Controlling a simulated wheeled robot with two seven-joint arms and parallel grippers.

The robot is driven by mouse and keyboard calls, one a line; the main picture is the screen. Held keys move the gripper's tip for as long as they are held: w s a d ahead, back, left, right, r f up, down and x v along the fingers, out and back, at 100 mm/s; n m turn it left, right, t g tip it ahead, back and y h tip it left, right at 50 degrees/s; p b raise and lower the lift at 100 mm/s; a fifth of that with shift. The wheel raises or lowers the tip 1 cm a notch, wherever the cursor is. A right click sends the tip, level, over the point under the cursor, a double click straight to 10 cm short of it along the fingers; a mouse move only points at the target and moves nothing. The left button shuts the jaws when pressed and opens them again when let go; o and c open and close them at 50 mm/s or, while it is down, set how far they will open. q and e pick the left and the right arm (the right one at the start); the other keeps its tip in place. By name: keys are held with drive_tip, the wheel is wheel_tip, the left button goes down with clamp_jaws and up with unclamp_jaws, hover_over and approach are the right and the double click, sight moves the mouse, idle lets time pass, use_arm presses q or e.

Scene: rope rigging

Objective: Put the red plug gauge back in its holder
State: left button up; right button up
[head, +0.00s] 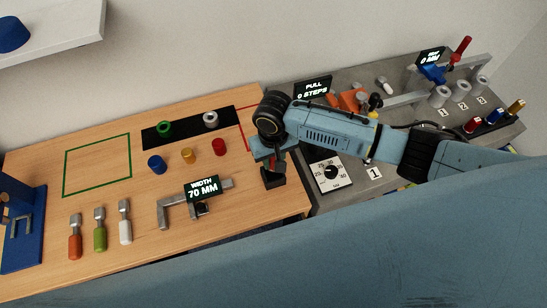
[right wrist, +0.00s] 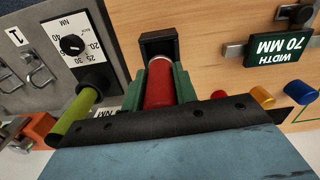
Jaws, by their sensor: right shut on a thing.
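The red plug gauge (right wrist: 159,88) is a red cylinder with a pale ring at its far end. In the right wrist view it lies between the two green fingers of my right gripper (right wrist: 160,82), which is shut on it. A black holder (right wrist: 172,42) with raised walls is just beyond the gauge's far end. In the head view my right gripper (head: 270,158) is over the black holder (head: 273,181) at the wooden bench's right side. I cannot tell whether the gauge's end is inside the holder or above it. My left gripper is not in view.
A metal gauge with a "70 MM" sign (head: 203,188) lies left of the holder. Blue, yellow and red (head: 219,147) pegs stand behind it. A dial box (head: 331,172) is close on the right, on the grey bench (head: 330,202).

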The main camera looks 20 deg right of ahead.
drive_tip(key=shift+p, duration=0.6)
idle(0.5)
drive_tip(key=shift+f, duration=0.1)
idle(0.7)
drive_tip(key=shift+f+b, duration=1.2)
drive_tip(key=shift+f, duration=1.05)
drive_tip(key=o, duration=1.2)
drive_tip(key=shift+c, duration=0.2)
wheel_tip(320, 180, up, 13)
drive_tip(key=shift+r+p, duration=0.2)
drive_tip(key=shift+p, duration=0.45)
